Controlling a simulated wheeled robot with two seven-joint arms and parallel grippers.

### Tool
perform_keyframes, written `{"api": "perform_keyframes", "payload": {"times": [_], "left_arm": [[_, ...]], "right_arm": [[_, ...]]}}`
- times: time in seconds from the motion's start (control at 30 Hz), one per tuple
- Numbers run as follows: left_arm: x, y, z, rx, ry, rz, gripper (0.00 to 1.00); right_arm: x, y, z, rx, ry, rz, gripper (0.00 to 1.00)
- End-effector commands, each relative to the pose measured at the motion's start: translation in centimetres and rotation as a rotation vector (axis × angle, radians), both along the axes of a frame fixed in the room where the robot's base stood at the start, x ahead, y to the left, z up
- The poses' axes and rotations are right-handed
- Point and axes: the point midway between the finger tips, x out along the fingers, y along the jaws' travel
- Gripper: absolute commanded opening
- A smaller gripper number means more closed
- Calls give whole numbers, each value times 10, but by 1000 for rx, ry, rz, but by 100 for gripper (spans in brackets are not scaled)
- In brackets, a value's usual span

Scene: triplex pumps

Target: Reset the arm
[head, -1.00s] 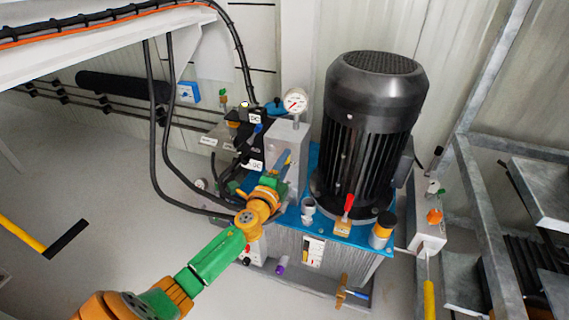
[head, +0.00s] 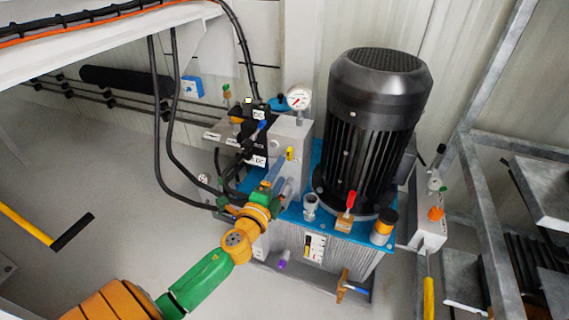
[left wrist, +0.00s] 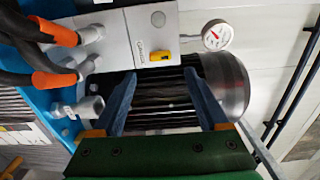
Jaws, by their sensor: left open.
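My left arm comes in from the lower left of the head view. Its left gripper (head: 279,176) has blue fingers and sits in front of the grey valve block (head: 292,132) of the pump unit. In the left wrist view the two fingers (left wrist: 158,88) are spread apart with nothing between them. A small yellow handle (head: 290,154) on the block's face is clear of the fingers; it also shows in the left wrist view (left wrist: 160,56). My right gripper is not in view.
A large black motor (head: 375,125) stands on the blue tank top (head: 318,208), right of the gripper. A pressure gauge (head: 299,97) tops the block. Black hoses (head: 165,130) hang at the left. Metal framing (head: 480,215) stands at the right.

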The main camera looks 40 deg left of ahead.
Motion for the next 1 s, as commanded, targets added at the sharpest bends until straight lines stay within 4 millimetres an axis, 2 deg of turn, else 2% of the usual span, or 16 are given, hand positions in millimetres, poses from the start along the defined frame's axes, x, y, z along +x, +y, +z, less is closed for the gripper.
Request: {"api": "perform_keyframes", "payload": {"times": [0.1, 0.47, 0.57, 0.67, 0.7, 0.8, 0.9, 1.0], "left_arm": [[-7, -1, 0, 0, 0, 1, 77], [-7, -1, 0, 0, -1, 1, 77], [-16, 1, -7, -104, 11, 56, 77], [-51, -1, -42, -441, 97, 231, 77], [-70, -7, -61, -588, 160, 308, 77], [-112, -31, -98, -850, 319, 449, 77], [-148, -60, -122, -1024, 469, 540, 77], [-181, -89, -135, -1152, 613, 606, 77]], "right_arm": [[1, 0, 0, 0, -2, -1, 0], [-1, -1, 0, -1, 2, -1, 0], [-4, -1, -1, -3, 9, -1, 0], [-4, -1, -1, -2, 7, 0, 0], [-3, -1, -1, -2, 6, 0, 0], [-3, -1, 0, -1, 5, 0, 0], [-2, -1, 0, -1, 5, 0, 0], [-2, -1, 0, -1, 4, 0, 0]]}}
